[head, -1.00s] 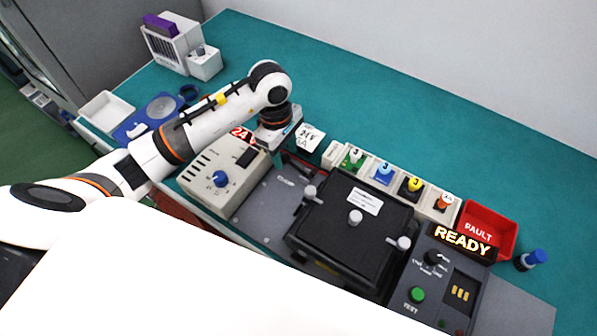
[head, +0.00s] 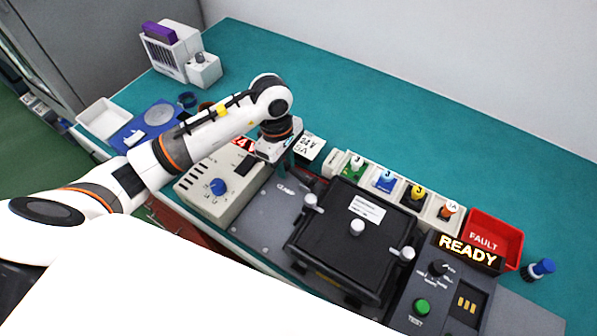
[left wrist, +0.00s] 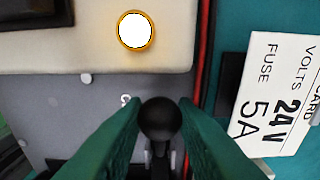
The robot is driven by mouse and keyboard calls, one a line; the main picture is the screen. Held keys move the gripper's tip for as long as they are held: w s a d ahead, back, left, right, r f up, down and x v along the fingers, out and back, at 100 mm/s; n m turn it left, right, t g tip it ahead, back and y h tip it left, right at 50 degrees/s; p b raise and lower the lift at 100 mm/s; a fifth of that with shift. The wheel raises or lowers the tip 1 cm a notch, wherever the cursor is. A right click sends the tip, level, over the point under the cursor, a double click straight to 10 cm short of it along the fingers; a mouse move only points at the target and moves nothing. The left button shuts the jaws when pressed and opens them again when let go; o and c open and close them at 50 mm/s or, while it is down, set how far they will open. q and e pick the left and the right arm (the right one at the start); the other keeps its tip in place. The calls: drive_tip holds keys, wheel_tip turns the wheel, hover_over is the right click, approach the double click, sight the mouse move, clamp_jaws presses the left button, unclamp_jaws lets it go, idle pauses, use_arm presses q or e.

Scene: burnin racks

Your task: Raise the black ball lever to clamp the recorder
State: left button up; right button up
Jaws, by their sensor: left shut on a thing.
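In the left wrist view, the black ball (left wrist: 160,119) of the lever sits between the two green fingertips of my left gripper (left wrist: 161,125), which is shut on it. A metal stem shows below the ball. In the head view, my left gripper (head: 284,162) is low beside the grey plate marked CLAMP (head: 262,206), at its far edge, and the ball is hidden there. A black box (head: 353,235) with pale knobs stands to the right of the plate. I cannot tell whether it is the recorder. My right gripper is not in view.
A beige power unit (head: 216,192) with a blue knob stands left of the plate. A fuse card (head: 309,149) lies close behind my gripper. Coloured fuse holders, a red fault bin (head: 495,232) and the READY panel (head: 469,250) stand to the right. The green mat behind is clear.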

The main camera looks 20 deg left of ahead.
sight(295, 173)
use_arm(q)
drive_tip(key=shift+d+r, duration=0.25)
drive_tip(key=shift+r, duration=0.25)
drive_tip(key=shift+d+r, duration=0.25)
drive_tip(key=shift+r, duration=0.2)
drive_tip(key=shift+s+d+r, duration=0.1)
drive_tip(key=shift+d+r, duration=0.3)
drive_tip(key=shift+d, duration=0.05)
drive_tip(key=shift+d+r, duration=0.3)
drive_tip(key=shift+d, duration=0.15)
drive_tip(key=shift+s+d+r, duration=0.15)
drive_tip(key=shift+d+r, duration=0.05)
drive_tip(key=shift+d, duration=0.4)
drive_tip(key=shift+s+d+r, duration=0.1)
drive_tip(key=shift+d+r, duration=0.05)
drive_tip(key=shift+d, duration=0.25)
drive_tip(key=shift+c, duration=0.2)
drive_tip(key=shift+d, duration=0.6)
clamp_jaws()
drive_tip(key=shift+s+d, duration=0.1)
